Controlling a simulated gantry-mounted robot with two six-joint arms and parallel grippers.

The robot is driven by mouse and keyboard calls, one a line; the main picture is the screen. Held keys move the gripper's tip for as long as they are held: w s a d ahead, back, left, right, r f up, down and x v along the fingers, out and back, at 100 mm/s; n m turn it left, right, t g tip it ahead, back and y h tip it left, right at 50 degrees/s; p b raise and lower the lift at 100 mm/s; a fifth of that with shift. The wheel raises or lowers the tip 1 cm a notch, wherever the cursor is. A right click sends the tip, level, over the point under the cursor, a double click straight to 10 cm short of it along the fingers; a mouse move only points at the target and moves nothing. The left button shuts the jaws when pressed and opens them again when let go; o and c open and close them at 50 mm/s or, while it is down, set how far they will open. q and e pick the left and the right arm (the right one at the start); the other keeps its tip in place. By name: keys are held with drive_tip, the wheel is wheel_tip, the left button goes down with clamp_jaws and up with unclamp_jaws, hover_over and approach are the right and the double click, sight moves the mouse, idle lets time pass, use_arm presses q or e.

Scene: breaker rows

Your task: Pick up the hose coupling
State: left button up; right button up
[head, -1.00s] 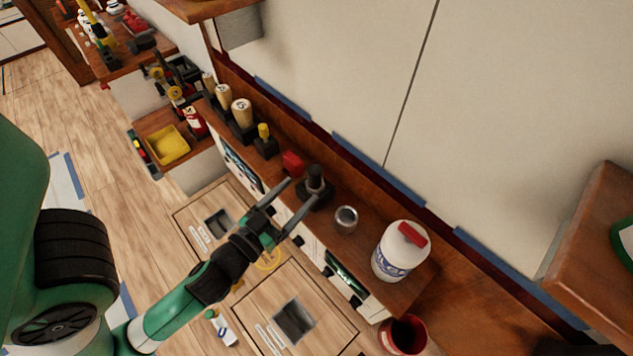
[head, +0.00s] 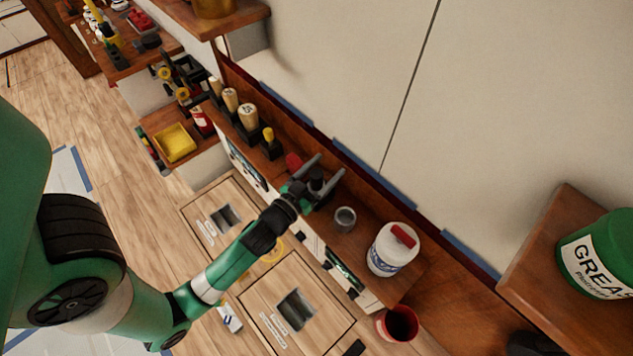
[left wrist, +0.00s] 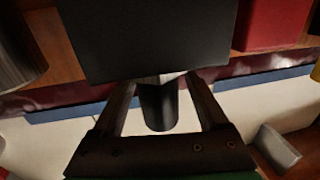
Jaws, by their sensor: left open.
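A dark upright cylinder (head: 316,178) on a black block stands on the wooden shelf; it looks like the hose coupling, though I cannot be sure. My left gripper (head: 329,165) is open, with one finger on each side of it. In the left wrist view the dark cylinder (left wrist: 158,110) shows between the two fingers (left wrist: 162,90), below the large black block (left wrist: 150,40). Whether the fingers touch it I cannot tell. My right gripper is not in view.
A grey metal cylinder (head: 344,219) and a white jug (head: 391,250) with a red cap stand right of the gripper. A red object (head: 293,162) and wooden-handled tools (head: 248,118) stand left. The wall is close behind; a red cup (head: 398,325) is lower right.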

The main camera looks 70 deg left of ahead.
use_arm(q)
clamp_jaws()
idle(0.4)
